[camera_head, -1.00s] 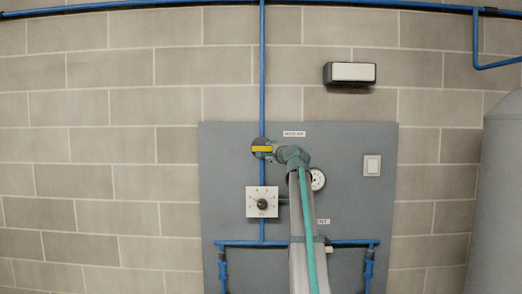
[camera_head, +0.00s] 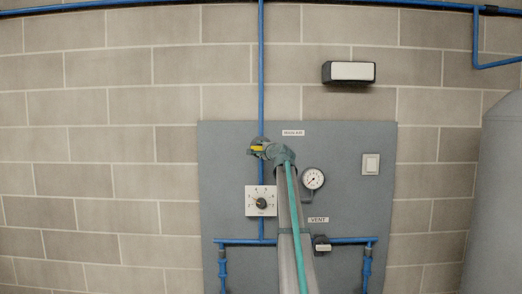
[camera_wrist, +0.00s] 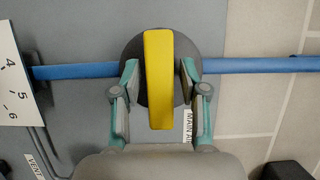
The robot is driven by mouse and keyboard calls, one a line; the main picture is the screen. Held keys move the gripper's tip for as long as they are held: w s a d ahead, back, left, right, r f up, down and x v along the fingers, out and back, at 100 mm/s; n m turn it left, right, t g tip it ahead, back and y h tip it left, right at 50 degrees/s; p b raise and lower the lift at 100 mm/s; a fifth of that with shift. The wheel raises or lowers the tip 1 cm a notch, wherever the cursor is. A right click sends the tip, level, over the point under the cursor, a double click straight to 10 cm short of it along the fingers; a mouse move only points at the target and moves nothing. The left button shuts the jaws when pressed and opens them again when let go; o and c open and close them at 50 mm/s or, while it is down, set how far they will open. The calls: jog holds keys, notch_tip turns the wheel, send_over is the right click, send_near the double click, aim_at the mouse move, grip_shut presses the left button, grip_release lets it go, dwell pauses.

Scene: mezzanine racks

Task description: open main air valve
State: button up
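The main air valve has a yellow lever handle (camera_wrist: 158,80) on a dark round body (camera_wrist: 131,52). The handle lies across the blue pipe (camera_wrist: 80,71). In the head view the handle (camera_head: 258,149) is level on the vertical pipe (camera_head: 261,80), partly hidden by my gripper (camera_head: 254,147). In the wrist view my gripper (camera_wrist: 158,82) has one finger on each side of the handle. The fingers are open, with a narrow gap showing on both sides. A "MAIN AIR" label (camera_wrist: 188,126) is beside the right finger and partly hidden by it.
Below the valve on the grey panel (camera_head: 222,170) are a white dial plate (camera_head: 254,201), a round gauge (camera_head: 313,179), and a knob (camera_head: 322,244) under a "VENT" label (camera_head: 318,220). A light switch (camera_head: 371,164) is to the right. A grey tank (camera_head: 500,200) stands at the far right.

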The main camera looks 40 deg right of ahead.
grip_shut()
jog(key=shift+n, duration=0.3)
jog(key=n+g+b, duration=0.1)
jog(key=n, duration=0.2)
jog(key=shift+g, duration=0.3)
jog(key=n+g+b, duration=0.1)
jog(key=n+g, duration=0.1)
jog(key=n, duration=0.1)
jog(key=shift+n+h, duration=0.4)
jog(key=n+g+h+b, duration=0.1)
jog(key=n, duration=0.2)
jog(key=shift+g, duration=0.3)
jog(key=shift+n+g+h+b, duration=0.6)
jog(key=shift+n+g+h, duration=0.15)
jog(key=shift+n, duration=0.75)
